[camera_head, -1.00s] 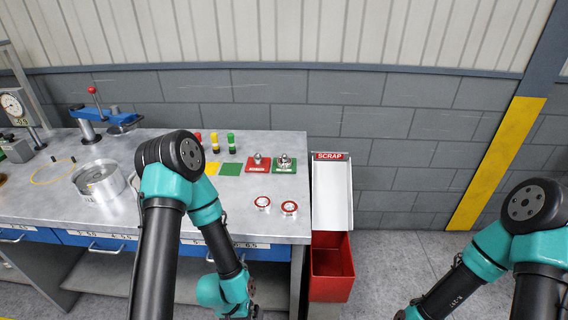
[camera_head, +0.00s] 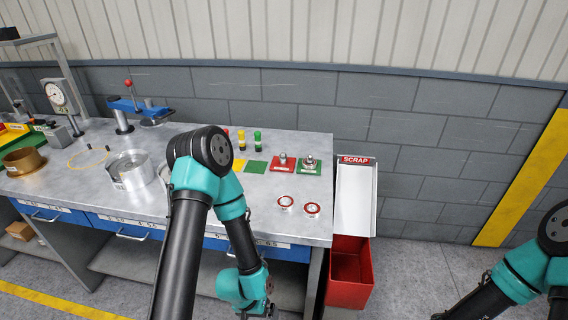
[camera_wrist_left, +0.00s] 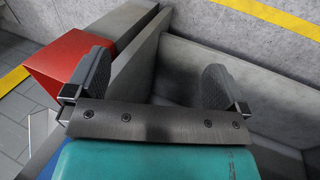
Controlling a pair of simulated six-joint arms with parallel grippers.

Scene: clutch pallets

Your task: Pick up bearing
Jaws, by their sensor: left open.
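I cannot tell for sure which part is the bearing. A silver metal ring (camera_head: 130,170) stands on the grey workbench (camera_head: 240,222), and a brass-coloured ring (camera_head: 22,162) is at the far left. Small metal parts sit on a red pad (camera_head: 281,163) and a green pad (camera_head: 309,167). My left gripper (camera_wrist_left: 155,85) is open and empty in the left wrist view, with grey bench framework behind its fingers. In the head view my left arm hangs in front of the bench, its gripper (camera_head: 269,312) low at the bottom edge. My right gripper is out of view.
A red scrap bin (camera_head: 350,273) with a white chute (camera_head: 356,205) stands at the bench's right end. A blue press (camera_head: 135,107) and a gauge stand (camera_head: 58,95) are at the back. Two red-and-white round pieces (camera_head: 298,206) lie near the front right. The bench front (camera_head: 120,228) has drawers.

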